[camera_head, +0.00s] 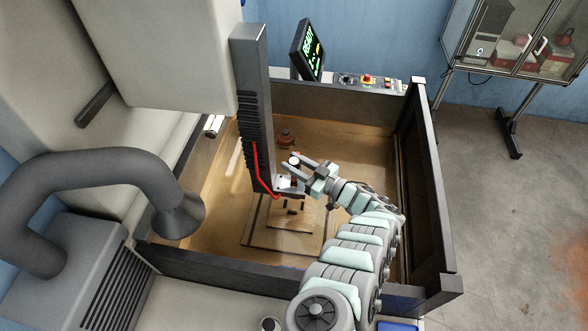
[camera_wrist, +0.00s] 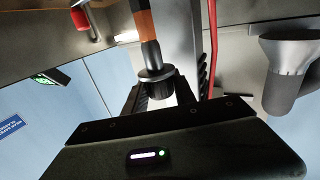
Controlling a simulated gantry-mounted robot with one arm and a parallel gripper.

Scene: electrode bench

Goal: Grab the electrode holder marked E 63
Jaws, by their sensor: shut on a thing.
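In the wrist view, an electrode holder with an orange-brown block (camera_wrist: 144,24), a silver shaft and a dark round collar (camera_wrist: 157,76) stands between the two dark fingers of my gripper (camera_wrist: 160,94). The fingers are shut on the collar. No marking on the holder is readable. In the head view, my gripper (camera_head: 294,165) is inside the tank, close beside the lower end of the dark vertical machine column (camera_head: 258,120). The held holder is small and mostly hidden there.
A reddish-brown object (camera_head: 286,138) stands at the tank's back. A slotted plate (camera_head: 290,224) lies below my gripper. Dark tank walls (camera_head: 425,190) enclose the area. A red cable (camera_head: 256,165) runs down the column. A grey hose nozzle (camera_head: 180,215) hangs at left. A screen (camera_head: 308,50) reads READY.

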